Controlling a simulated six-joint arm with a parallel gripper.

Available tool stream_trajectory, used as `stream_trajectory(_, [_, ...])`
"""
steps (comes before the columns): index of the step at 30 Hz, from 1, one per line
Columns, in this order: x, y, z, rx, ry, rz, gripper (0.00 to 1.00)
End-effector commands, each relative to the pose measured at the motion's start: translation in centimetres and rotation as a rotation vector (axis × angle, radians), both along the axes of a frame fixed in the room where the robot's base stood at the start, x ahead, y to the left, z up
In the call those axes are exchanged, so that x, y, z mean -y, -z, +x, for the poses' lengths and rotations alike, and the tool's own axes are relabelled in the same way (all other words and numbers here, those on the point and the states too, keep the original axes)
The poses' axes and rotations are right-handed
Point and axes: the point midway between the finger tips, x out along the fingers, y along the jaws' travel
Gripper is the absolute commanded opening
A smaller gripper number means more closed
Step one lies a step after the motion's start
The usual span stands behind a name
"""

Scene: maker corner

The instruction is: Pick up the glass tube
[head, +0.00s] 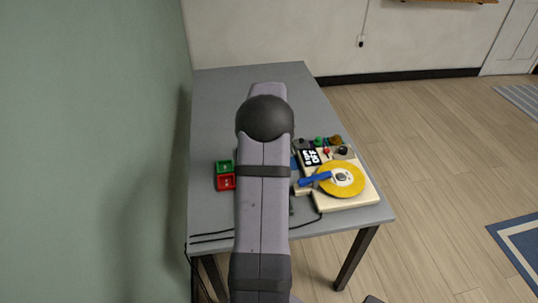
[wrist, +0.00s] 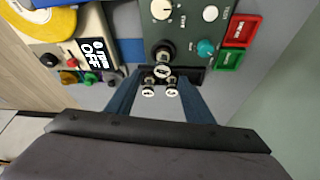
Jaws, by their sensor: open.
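My gripper (wrist: 160,80) is open in the wrist view, with its two dark blue fingers spread apart and pointing down. Between and just beyond the fingers are small round items with pale marked tops (wrist: 162,71), seen nearly end-on, at the edge of a dark green panel (wrist: 185,30). I cannot tell for certain which of them, if any, is the glass tube. Nothing is visibly clamped, and whether a finger touches anything is unclear. In the head view my own arm hides the gripper and the panel.
Red (head: 226,183) and green (head: 224,167) boxes sit left of my arm on the grey table (head: 220,100). Right of it is a pale board (head: 357,194) with a yellow disc (head: 342,180), blue bar and knobs. The table's far part is clear. Black cables cross its front edge.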

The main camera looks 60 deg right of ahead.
Motion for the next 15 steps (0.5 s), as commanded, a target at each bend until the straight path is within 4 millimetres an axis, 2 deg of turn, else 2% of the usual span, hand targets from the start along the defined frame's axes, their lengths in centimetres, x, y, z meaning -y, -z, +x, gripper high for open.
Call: stream_trajectory(15, [0.7,2.0,0.5,0.001,0.0,-0.001,0.48])
